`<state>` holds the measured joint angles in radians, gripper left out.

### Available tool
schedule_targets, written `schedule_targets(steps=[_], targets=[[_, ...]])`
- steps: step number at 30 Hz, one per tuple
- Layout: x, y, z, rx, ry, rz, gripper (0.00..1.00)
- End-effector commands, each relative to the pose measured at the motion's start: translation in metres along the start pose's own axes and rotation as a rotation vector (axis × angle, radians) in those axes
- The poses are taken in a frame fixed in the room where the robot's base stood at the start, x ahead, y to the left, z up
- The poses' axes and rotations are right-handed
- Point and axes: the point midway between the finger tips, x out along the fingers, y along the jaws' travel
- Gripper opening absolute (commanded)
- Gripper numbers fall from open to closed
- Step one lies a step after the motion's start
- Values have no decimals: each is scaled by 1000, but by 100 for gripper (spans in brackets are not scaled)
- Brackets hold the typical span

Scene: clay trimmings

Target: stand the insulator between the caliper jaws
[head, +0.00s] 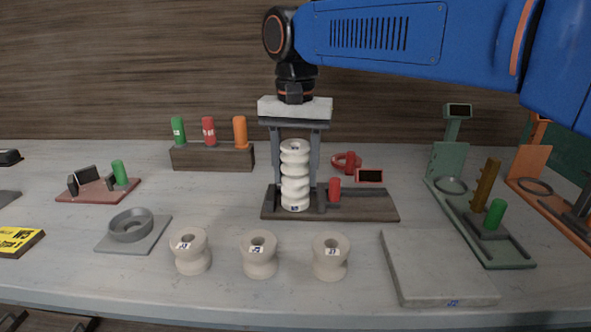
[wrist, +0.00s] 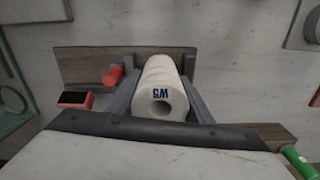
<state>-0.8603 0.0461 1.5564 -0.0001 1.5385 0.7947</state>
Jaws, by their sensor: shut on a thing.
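The insulator (head: 294,181) is a tall, ribbed, cream-white piece with a hole in its top. It stands upright inside my gripper (head: 294,165), whose two grey fingers are shut on its sides. Its foot is over the caliper's dark wooden board (head: 365,206), between the dark upright jaws at the left end; I cannot tell whether it touches the board. In the wrist view the insulator (wrist: 162,95) shows its top with blue letters between my fingers (wrist: 160,98). The caliper's red knob (head: 334,189) and red-framed display (head: 369,176) stand right of the jaws.
Three short cream spools (head: 331,262) stand in front. A grey slab (head: 437,270) lies front right, a grey ring dish (head: 130,226) at left. A wooden block with coloured cylinders (head: 212,157) stands behind left. Green (head: 500,250) and orange stands (head: 530,165) are at right.

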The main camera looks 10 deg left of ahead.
Motion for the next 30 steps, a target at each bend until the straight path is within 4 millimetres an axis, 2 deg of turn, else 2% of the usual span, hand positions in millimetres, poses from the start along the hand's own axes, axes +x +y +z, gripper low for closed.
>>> schedule_targets(steps=[5,6,8,20,23,30], targets=[[2,0,0,0,0,0,6],[3,0,0,0,0,0,51],[2,0,0,0,0,0,65],[-3,0,0,0,0,0,65],[-14,0,0,0,1,-1,65],[-58,-1,-1,0,1,-1,65]])
